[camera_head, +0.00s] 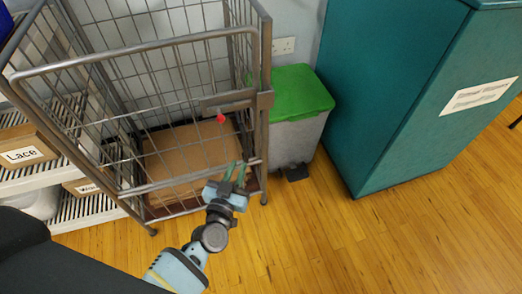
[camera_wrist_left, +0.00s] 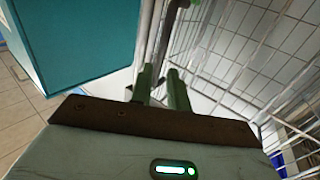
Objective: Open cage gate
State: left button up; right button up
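The grey wire cage (camera_head: 268,60) stands against the wall at upper left in the head view. Its front gate (camera_head: 130,57) appears closed, with a latch plate (camera_head: 228,102) and a red knob (camera_head: 221,119) near its right edge. My left gripper (camera_head: 238,166) is in front of the gate's lower right corner, below the knob. Its two green fingers are apart. In the left wrist view, the left gripper (camera_wrist_left: 160,72) has a dark metal bar (camera_wrist_left: 166,35) showing between its fingertips; I cannot tell if they touch it. My right gripper is out of view.
A cardboard box (camera_head: 185,155) lies inside the cage. A grey bin with a green lid (camera_head: 300,92) stands right of the cage, close to it. A tall teal cabinet (camera_head: 400,90) is farther right. Shelves with a box labelled Lace (camera_head: 25,156) are at left. The wooden floor in front is clear.

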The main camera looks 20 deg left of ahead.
aim_at(245, 149)
pick_arm(q)
jog(key=shift+r, duration=0.1)
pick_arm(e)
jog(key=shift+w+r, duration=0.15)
